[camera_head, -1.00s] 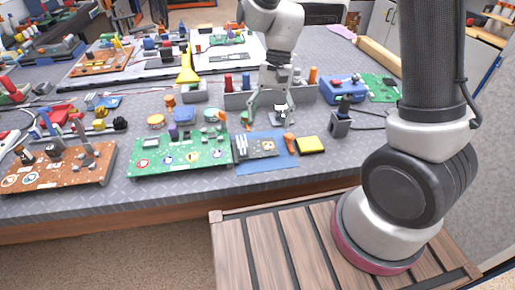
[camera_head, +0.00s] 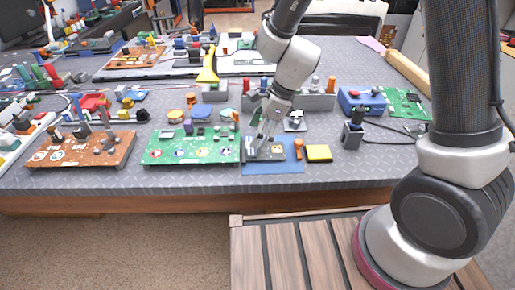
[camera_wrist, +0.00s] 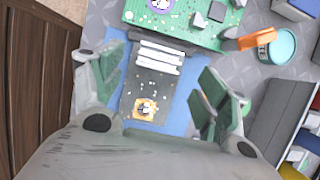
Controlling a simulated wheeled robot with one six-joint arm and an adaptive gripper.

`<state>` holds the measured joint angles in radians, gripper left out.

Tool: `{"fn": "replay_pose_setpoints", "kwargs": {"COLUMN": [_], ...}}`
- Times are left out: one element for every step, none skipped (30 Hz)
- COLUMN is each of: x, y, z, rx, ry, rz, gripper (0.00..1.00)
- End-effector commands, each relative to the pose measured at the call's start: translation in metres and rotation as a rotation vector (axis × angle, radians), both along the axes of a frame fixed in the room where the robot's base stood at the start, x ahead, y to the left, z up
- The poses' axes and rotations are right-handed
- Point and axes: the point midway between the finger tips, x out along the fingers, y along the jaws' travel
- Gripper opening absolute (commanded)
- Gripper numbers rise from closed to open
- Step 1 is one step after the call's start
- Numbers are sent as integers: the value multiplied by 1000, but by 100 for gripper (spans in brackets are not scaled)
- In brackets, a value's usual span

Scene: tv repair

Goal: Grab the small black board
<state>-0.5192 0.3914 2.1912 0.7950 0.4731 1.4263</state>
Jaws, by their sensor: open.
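The small black board (camera_head: 266,155) lies on a blue mat (camera_head: 274,169) near the front edge of the workbench. In the wrist view the board (camera_wrist: 150,85) shows pale silvery strips at one end and an orange square part at the other. My gripper (camera_head: 263,143) is just above the board. In the wrist view my gripper's (camera_wrist: 152,88) two green-padded fingers are spread apart, one on each side of the board. Nothing is between them but the board below.
A green circuit board (camera_head: 190,148) lies close left of the mat. A grey bin (camera_head: 313,101) stands behind. A brown board (camera_head: 80,150) lies farther left.

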Motion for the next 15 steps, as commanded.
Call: {"fn": "replay_pose_setpoints", "kwargs": {"x": [-2,-2,-3,-3,-2,-2,-2,-2,-2,-2,-2,-2,-2,-2,-2], "y": [4,6,9,11,12,14,15,16,17,17,17,17,17,17,17], "z": [-8,-13,-19,-23,-27,-31,-33,-35,-37,-37,-37,-37,-37,-37,-37], "rx": [-2,-2,-2,-2,-1,-1,-1,0,0,0,0,0,0,0,0], "ry": [4,3,3,3,2,2,2,1,1,-1,-1,-1,-1,-1,-1], "rz": [-1,0,0,0,0,1,1,0,1,2,2,2,2,2,2], "gripper": [75,75,75,75,75,75,75,75,75,75,75,75,75,75,75]}}
